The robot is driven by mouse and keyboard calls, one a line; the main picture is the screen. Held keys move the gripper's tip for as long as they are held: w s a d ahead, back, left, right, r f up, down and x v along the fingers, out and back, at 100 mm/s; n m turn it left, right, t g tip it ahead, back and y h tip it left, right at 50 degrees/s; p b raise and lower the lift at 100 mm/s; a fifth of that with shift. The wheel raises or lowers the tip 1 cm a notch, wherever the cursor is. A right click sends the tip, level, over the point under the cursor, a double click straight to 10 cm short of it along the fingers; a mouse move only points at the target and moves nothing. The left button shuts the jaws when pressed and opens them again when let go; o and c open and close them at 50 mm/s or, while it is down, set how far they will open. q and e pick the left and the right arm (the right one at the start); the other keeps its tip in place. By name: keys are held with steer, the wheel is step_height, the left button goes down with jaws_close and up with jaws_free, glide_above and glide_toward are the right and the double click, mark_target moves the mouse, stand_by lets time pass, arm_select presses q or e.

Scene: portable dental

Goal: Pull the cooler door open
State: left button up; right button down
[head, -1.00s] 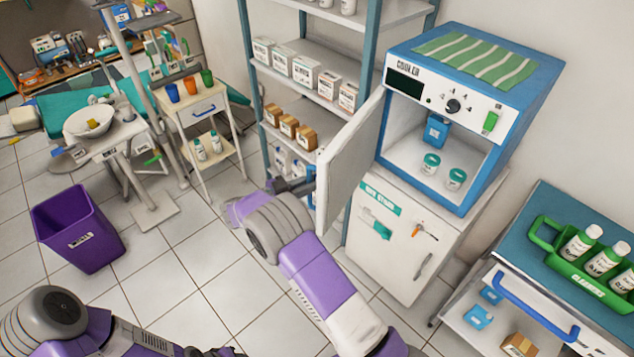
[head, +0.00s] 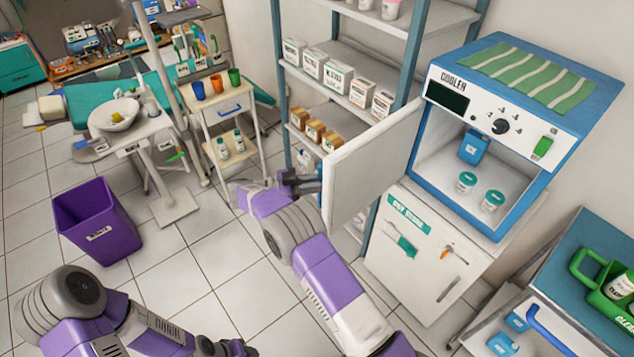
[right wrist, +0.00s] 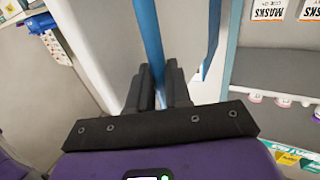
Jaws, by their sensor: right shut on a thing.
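The cooler (head: 505,125) is a blue and white box standing on a white cabinet. Its white door (head: 372,165) stands wide open, swung out to the left, and shows the inside. My right gripper (head: 302,182) is at the free edge of the door, on its outer side. In the right wrist view its dark fingers (right wrist: 160,85) are shut on a blue upright bar, the door handle (right wrist: 149,35). My left gripper (head: 228,347) shows only partly at the bottom of the head view, low and away from the cooler; its fingers are unclear.
Inside the cooler are a blue container (head: 473,147) and two green-lidded jars (head: 479,190). A shelf rack (head: 400,88) with boxes stands behind the door. A purple bin (head: 98,222) stands at left. A side table with a green carrier (head: 600,280) is at right. Floor at centre-left is clear.

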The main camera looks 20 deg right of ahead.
steer(key=c, duration=1.4)
jaws_free()
steer(key=shift+d+r, duration=0.25)
steer(key=shift+d, duration=0.2)
steer(key=shift+c, duration=0.2)
steer(key=shift+o, duration=1.3)
steer(key=shift+d+f, duration=0.15)
steer(key=shift+d, duration=0.1)
steer(key=w+a, duration=0.1)
steer(key=a, duration=0.7)
steer(key=shift+w+p, duration=0.25)
steer(key=shift+p, duration=0.15)
